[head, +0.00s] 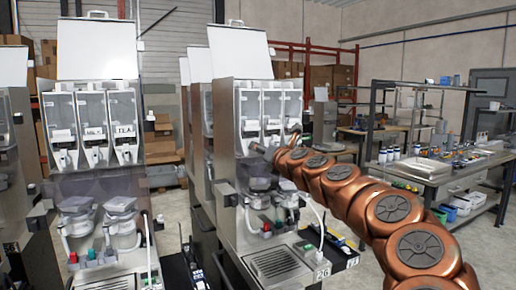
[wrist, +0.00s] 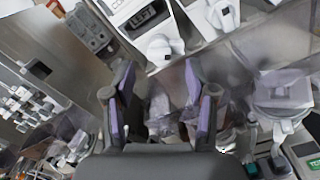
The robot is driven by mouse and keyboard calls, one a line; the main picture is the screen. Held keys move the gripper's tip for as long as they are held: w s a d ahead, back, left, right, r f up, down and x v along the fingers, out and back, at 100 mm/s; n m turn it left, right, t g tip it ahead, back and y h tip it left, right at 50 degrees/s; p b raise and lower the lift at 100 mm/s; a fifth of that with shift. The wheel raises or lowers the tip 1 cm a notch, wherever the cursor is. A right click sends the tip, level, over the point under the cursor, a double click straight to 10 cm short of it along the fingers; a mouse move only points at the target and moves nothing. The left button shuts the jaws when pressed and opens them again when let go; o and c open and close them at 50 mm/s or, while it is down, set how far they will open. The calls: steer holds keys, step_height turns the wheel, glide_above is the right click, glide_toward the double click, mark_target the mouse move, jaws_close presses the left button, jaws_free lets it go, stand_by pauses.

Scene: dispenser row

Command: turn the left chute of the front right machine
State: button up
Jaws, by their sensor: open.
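The front right machine (head: 224,115) is a steel dispenser with a raised white lid and a row of three clear-fronted canisters. Its left canister (head: 249,105) shows in the head view; my gripper is just below it and hides part of its lower end. My gripper (wrist: 157,72) is open and empty, with purple pads on both fingers. The chute lies just beyond the fingertips, between them, and appears apart from them. My gripper (head: 264,150) is small in the head view.
Another chute (wrist: 224,14) is close on the right in the wrist view. Clear mixing bowls (head: 262,188) and a drip tray (head: 273,264) are below my gripper. A similar machine (head: 97,120) stands to the left. A workbench (head: 440,168) is at the right.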

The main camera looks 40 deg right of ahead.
steer(key=shift+x, duration=1.65)
jaws_close()
